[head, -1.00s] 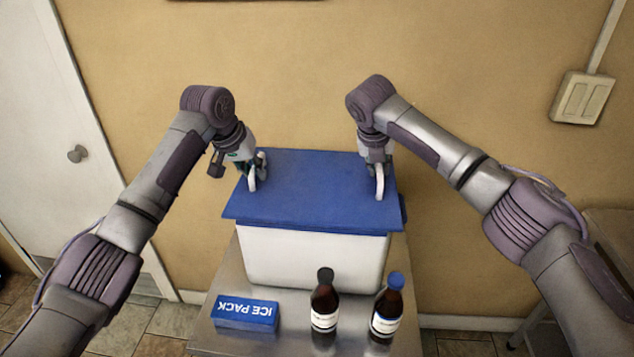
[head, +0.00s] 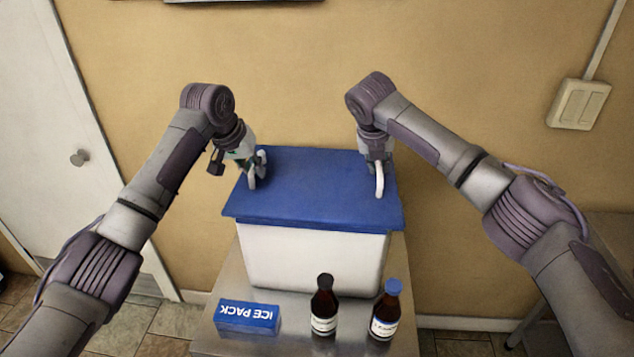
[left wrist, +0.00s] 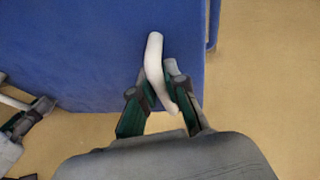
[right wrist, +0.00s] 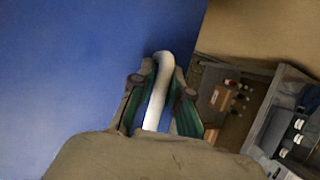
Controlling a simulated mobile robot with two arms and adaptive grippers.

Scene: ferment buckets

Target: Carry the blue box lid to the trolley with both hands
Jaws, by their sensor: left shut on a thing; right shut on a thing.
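The blue box lid (head: 318,185) lies level over the white box (head: 315,258) in the head view. I cannot tell whether it rests on the rim or is slightly raised. It has a white handle near each side. My left gripper (head: 256,168) is shut on the left handle (head: 252,179), which also shows in the left wrist view (left wrist: 155,58). My right gripper (head: 377,165) is shut on the right handle (head: 380,181), also visible in the right wrist view (right wrist: 161,66). The trolley cannot be clearly identified in the head view.
The box stands on a metal table (head: 222,343). A wall is close behind. The right wrist view shows shelves with several small items (right wrist: 232,95).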

